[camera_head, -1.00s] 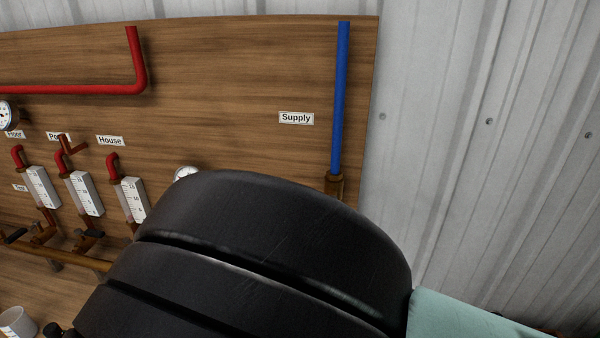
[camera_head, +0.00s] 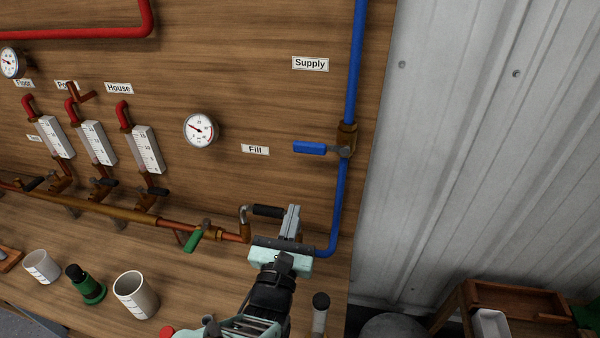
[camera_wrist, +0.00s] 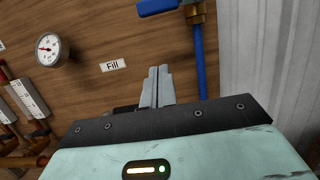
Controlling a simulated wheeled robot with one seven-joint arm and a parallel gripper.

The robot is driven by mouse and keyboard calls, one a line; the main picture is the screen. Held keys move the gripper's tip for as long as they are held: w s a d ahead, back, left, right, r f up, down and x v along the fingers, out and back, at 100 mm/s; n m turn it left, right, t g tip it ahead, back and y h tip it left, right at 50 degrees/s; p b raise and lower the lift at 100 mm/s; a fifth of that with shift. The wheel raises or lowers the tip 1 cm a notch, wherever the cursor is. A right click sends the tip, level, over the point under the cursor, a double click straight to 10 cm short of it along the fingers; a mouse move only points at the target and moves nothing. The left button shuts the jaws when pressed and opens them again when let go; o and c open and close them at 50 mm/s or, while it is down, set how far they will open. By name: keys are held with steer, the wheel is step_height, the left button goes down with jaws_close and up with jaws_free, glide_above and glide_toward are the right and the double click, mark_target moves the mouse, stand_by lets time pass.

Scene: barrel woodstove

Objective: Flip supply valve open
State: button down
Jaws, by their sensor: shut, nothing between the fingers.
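The supply valve (camera_head: 347,140) is a brass body on the vertical blue pipe (camera_head: 353,70), below the "Supply" label (camera_head: 310,64). Its blue lever handle (camera_head: 309,148) points left, crosswise to the pipe. My gripper (camera_head: 293,209) is shut and empty. In the head view it is below the handle and left of the lower blue pipe, apart from the handle. In the wrist view the shut fingers (camera_wrist: 157,73) point up beside the blue pipe (camera_wrist: 198,65). The handle (camera_wrist: 158,7) and brass valve (camera_wrist: 195,15) are cut off at the top edge.
Left of the valve are a round gauge (camera_head: 200,130) and the "Fill" label (camera_head: 255,149). A black-handled valve (camera_head: 268,211) is close beside my fingers. A corrugated wall (camera_head: 450,150) is right of the board.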

mark_target(321, 149)
steer(key=w+d+r+p, duration=0.1)
steer(key=w+r+p, duration=0.5)
steer(key=w, duration=0.2)
steer(key=shift+w, duration=0.2)
steer(key=shift+r, duration=0.1)
steer(key=shift+w, duration=0.1)
